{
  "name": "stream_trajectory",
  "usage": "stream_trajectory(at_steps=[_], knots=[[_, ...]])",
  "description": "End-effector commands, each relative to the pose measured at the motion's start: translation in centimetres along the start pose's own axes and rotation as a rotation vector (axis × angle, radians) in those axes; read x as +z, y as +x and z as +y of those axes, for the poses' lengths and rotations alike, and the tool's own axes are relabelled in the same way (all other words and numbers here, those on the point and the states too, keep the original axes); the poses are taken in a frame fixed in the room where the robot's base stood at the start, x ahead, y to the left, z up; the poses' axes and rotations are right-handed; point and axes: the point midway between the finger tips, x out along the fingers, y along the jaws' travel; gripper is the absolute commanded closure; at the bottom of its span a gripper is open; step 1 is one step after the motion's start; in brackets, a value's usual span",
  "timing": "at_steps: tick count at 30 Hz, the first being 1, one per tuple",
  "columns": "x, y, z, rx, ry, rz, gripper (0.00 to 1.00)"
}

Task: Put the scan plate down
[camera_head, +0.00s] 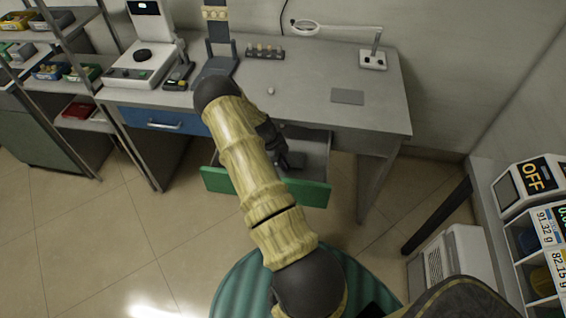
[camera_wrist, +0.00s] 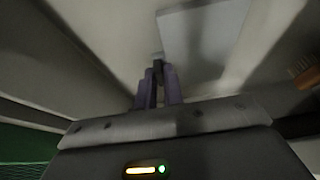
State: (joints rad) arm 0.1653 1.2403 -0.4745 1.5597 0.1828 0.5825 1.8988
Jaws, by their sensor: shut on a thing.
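The scan plate (camera_wrist: 205,40) is a flat blue-grey plate just beyond my fingertips in the wrist view. My gripper (camera_wrist: 158,78) has its two purple fingers close together, shut at the plate's near edge; the exact contact is blurred. In the head view my gripper (camera_head: 283,160) reaches down into the open green-fronted drawer (camera_head: 312,193) under the desk. A dark grey flat piece shows beside the fingers there, partly hidden by my arm. I cannot tell whether the plate touches the drawer floor.
The desk (camera_head: 310,75) holds a flat grey pad (camera_head: 347,96), a ring lamp (camera_head: 373,60), a small rack of vials (camera_head: 265,53) and a white instrument (camera_head: 140,65). A closed blue drawer (camera_head: 165,121) is at the left. The drawer walls stand close around my gripper.

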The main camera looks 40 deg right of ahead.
Motion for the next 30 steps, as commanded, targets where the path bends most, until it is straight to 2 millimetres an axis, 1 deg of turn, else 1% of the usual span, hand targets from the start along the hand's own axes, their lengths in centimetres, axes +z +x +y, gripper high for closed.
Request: stream_trajectory(at_steps=[3,4,6,7,16,20,23,30], knots=[[0.1,0.3,0.0,0.000,0.000,0.000,1.00],[0.1,0.2,0.0,0.000,0.000,0.000,0.87],[0.1,0.2,0.0,0.000,0.000,0.000,0.73],[0.1,0.2,0.0,0.000,0.000,0.000,0.69],[0.0,0.1,0.0,0.000,0.000,0.000,0.69],[0.0,-0.5,-0.1,-0.002,-0.001,-0.001,0.69],[0.1,-1.8,-0.1,-0.003,-0.001,-0.001,0.69],[0.1,-6.3,-0.1,-0.004,-0.001,-0.002,0.69]])
